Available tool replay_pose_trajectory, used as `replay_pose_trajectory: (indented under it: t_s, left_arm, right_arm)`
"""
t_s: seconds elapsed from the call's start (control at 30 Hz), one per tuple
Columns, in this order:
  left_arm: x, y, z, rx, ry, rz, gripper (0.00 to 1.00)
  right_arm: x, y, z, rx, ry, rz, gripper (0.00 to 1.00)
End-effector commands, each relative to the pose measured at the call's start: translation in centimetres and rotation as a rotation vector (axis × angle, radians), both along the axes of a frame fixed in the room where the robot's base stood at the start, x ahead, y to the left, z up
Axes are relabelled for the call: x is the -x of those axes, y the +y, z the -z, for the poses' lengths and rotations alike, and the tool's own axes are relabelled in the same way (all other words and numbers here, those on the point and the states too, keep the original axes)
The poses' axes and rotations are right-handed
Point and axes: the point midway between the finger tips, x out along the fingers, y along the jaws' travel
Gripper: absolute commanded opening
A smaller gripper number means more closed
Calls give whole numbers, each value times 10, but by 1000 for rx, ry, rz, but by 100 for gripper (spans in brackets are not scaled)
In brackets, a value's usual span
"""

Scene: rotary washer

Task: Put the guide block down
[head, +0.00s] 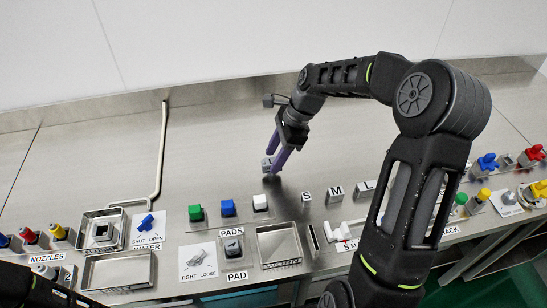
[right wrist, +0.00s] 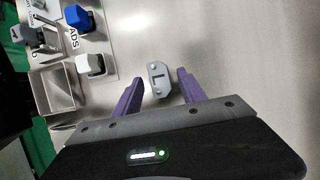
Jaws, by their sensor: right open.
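The grey guide block (right wrist: 157,77) rests on the bare steel surface in the right wrist view. It lies at the tips of my right gripper (right wrist: 160,88), whose two purple fingers are apart with a gap on each side of it. In the head view the right gripper (head: 275,160) points down at the steel behind the row of coloured pads, and the small grey block (head: 266,164) shows at its fingertips. Only dark parts of my left arm show at the bottom left; its fingers are not seen.
Green (head: 196,212), blue (head: 228,207) and white (head: 260,202) pads stand in front of the gripper. An empty work tray (head: 262,262) lies nearer. A bent pipe (head: 161,150) runs on the left. The steel around the block is clear.

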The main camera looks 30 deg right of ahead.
Motion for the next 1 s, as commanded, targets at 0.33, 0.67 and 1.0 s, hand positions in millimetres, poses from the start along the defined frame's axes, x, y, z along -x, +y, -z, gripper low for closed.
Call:
replay_pose_trajectory:
  t_s: [0.33, 0.67, 1.0]
  left_arm:
    - [-1, 0, 8, 2, -3, 1, 34]
    - [-1, -1, 10, 3, -4, 2, 34]
    - [-1, -1, 9, 2, -4, 1, 34]
  right_arm:
    - [7, -24, -60, 3, -4, 1, 48]
    - [14, -39, -101, -1, -1, -1, 48]
    - [14, -40, -103, -1, 0, -1, 48]
